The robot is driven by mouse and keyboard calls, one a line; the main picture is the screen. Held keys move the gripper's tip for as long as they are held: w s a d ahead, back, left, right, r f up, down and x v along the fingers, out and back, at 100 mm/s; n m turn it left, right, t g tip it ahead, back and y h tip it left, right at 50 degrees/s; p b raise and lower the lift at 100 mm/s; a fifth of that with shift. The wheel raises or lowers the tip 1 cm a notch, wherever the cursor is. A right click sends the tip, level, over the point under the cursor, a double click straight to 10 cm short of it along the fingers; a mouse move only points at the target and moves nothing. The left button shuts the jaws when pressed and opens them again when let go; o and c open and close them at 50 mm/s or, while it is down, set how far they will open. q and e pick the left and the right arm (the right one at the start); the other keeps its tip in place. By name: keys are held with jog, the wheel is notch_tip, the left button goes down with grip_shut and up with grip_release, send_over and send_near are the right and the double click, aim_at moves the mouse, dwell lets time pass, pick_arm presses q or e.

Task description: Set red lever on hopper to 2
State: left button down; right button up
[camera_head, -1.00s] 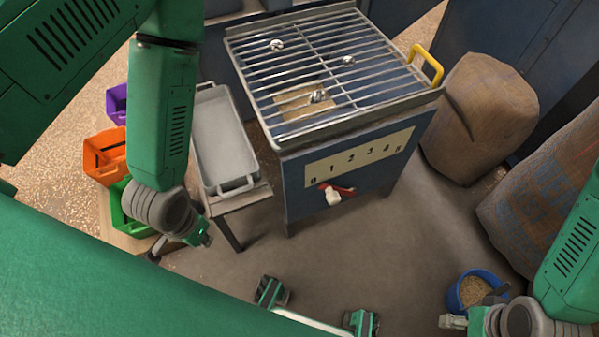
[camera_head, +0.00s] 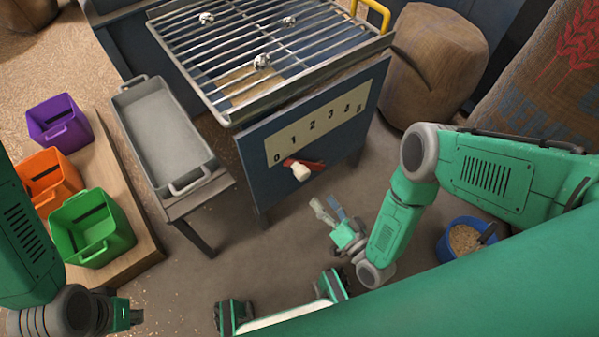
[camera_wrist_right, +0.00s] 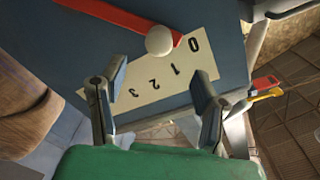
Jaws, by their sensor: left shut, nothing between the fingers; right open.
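The red lever (camera_head: 316,165) with its white knob (camera_head: 300,173) is on the hopper's blue front panel, below the number plate (camera_head: 317,125) marked 0 to 5. Its red end points to the 0. In the right wrist view the red lever (camera_wrist_right: 115,15) and white knob (camera_wrist_right: 159,41) show beyond the fingers, near the 0. My right gripper (camera_head: 328,208) is open and empty, low in front of the hopper and apart from the knob; its fingers (camera_wrist_right: 160,95) frame the plate. My left gripper (camera_head: 130,312) is shut and empty at the lower left.
A grey tray (camera_head: 150,98) sits on a stand left of the hopper (camera_head: 285,190). Purple (camera_head: 45,125), orange (camera_head: 35,190) and green (camera_head: 72,212) bins stand further left. A blue bucket of grain (camera_head: 446,247) is beside my right arm. Sacks stand at the right.

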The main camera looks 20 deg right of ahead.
aim_at(306, 178)
jog(key=b+x, duration=0.3)
jog(key=x, duration=0.9)
jog(key=shift+d, duration=0.1)
grip_shut()
